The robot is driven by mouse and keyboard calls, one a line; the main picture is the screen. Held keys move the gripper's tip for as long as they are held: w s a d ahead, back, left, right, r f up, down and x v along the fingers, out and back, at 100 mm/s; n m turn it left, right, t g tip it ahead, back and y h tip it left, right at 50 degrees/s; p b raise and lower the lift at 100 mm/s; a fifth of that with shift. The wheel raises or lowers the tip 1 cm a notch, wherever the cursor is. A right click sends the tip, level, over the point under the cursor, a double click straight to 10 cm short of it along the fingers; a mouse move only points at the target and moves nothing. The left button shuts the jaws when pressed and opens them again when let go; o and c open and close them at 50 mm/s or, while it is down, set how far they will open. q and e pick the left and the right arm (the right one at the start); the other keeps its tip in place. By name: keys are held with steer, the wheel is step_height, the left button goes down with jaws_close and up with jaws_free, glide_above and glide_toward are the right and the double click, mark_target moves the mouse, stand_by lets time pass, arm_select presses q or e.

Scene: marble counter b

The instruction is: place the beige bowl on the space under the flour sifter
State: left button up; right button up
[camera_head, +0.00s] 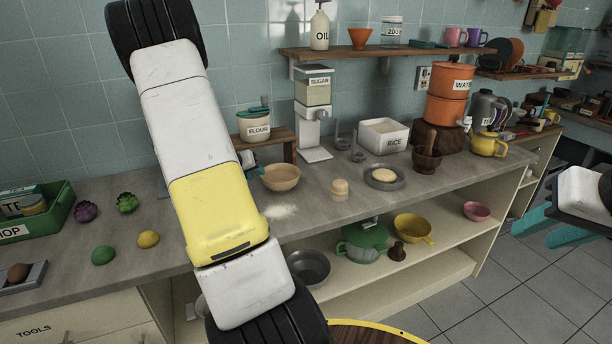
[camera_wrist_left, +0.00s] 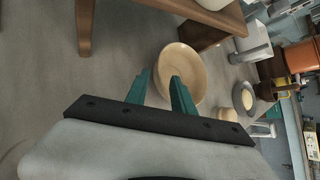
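The beige bowl (camera_head: 280,178) stands upright on the counter, in front of the right leg of a small wooden stand (camera_head: 277,137). The flour sifter (camera_head: 258,126), a white container labelled FLOUR, sits on that stand. In the left wrist view the bowl (camera_wrist_left: 187,62) lies just beyond the teal fingers of my left gripper (camera_wrist_left: 162,80). The fingers are apart, one overlapping the bowl's near side and the other left of it; contact is unclear. My arm hides most of this gripper in the head view. My right gripper (camera_head: 535,229) is open and empty at the right edge.
The wooden stand (camera_wrist_left: 190,8) rises close to the bowl in the left wrist view, with bare counter between its legs. A sugar dispenser (camera_head: 314,110) stands right of it. A beige stack (camera_head: 340,190) and a grey plate (camera_head: 385,178) are further right.

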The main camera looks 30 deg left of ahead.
arm_select(q)
steer(key=x, duration=0.7)
steer(key=shift+w+a+f, duration=0.1)
steer(key=shift+w+f, duration=0.05)
steer(key=shift+f, duration=0.25)
jaws_close()
stand_by(1.0)
